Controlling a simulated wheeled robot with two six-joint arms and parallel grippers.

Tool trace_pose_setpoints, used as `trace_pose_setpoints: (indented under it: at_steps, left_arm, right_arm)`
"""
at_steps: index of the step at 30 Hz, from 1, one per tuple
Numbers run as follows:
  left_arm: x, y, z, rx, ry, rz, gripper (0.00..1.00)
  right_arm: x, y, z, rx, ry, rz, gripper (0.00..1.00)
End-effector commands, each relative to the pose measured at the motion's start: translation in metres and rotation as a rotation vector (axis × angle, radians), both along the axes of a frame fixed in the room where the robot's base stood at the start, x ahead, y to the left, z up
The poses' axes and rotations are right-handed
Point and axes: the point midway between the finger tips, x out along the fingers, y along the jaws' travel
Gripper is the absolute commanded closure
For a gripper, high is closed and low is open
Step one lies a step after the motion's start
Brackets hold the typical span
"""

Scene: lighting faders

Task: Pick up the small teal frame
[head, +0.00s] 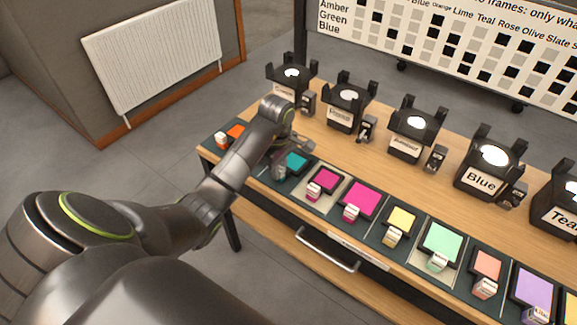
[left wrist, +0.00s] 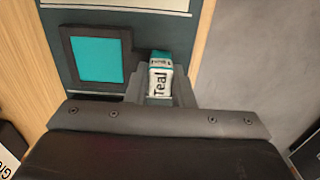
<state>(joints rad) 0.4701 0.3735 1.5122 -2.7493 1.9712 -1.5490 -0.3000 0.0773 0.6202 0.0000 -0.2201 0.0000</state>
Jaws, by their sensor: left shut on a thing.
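The small teal frame (head: 297,162) has a teal pane in a dark border and lies flat in the row along the table's front. In the left wrist view, the teal frame (left wrist: 97,58) shows at upper left, beside a tab (left wrist: 160,66) with a white "Teal" label. My left gripper (head: 281,168) reaches down at the frame's front left. In the left wrist view, my left gripper (left wrist: 160,88) is shut on this tab. The fingers hide part of the tab. My right gripper is not in view.
A magenta frame (head: 327,179) lies just right of the teal one, with several other coloured frames beyond. An orange frame (head: 235,131) lies left. Black lamp holders, including one marked Blue (head: 482,180), stand behind. Bare wood (head: 350,152) separates the rows. A drawer handle (head: 327,250) juts out in front.

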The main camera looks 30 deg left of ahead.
Motion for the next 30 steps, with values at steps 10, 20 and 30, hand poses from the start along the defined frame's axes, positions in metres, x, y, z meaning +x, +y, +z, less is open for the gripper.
trace_pose_setpoints:
  at_steps: [10,20,30]
  left_arm:
    - [0.001,0.0,0.011,0.001,-0.003,0.0,1.0]
    - [0.0,0.0,0.055,0.001,-0.001,0.0,1.0]
    - [0.0,0.0,0.097,0.0,-0.001,0.0,1.0]
  right_arm:
    - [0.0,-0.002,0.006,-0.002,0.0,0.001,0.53]
    - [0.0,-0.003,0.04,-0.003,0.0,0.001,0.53]
    - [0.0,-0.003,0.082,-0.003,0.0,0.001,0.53]
